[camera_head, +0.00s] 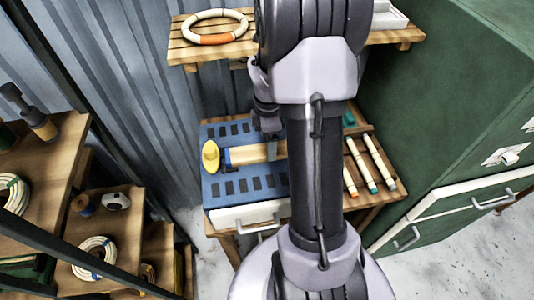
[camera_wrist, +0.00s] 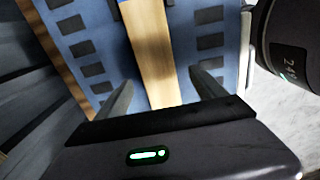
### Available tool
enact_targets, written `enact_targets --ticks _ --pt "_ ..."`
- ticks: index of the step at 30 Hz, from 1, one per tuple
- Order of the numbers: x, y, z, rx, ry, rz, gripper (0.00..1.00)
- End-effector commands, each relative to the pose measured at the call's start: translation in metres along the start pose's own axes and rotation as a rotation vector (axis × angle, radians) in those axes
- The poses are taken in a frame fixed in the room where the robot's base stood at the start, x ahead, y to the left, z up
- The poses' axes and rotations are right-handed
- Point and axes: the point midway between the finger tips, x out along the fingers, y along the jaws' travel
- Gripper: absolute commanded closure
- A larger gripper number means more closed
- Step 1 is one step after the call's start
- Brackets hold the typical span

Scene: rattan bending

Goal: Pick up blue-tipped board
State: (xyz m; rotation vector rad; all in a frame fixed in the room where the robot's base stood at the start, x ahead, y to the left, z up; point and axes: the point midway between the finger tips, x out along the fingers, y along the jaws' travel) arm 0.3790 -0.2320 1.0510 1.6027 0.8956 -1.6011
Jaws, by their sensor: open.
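The blue-tipped board (camera_head: 248,154) is a pale wooden piece lying across a blue mat (camera_head: 211,191) on the workbench. Its blue end (camera_head: 226,157) points left, beside a yellow disc. My arm hides its right part. My gripper (camera_head: 270,135) is over the board. In the wrist view the board (camera_wrist: 148,40) runs between the two fingers of my open gripper (camera_wrist: 163,92). The fingers look apart from it on both sides; I cannot tell their height exactly.
The yellow disc (camera_head: 211,157) stands at the mat's left edge. Several tipped sticks (camera_head: 363,165) lie on the bench's right side. A shelf with a ring (camera_head: 212,27) is behind. A green cabinet (camera_head: 450,120) stands right, and stepped shelves (camera_head: 110,225) stand left.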

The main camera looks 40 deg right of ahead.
Motion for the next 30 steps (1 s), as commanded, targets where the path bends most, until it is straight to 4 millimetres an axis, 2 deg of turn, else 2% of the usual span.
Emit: enact_targets --ticks 1,3,5,11,21,23,30 --pt "0.014 0.001 -0.001 -0.002 0.000 -0.003 0.20" --pt "0.029 0.002 -0.002 -0.002 0.000 -0.003 0.20" --pt "0.037 0.002 -0.002 -0.001 0.000 -0.003 0.20" --pt "0.037 0.002 -0.002 0.000 -0.001 0.000 0.20" --pt "0.037 0.002 -0.002 0.000 0.000 0.000 0.87" --pt "0.037 0.002 -0.002 0.000 0.000 0.000 0.97" --pt "0.035 0.002 -0.002 0.000 0.000 0.000 0.97"
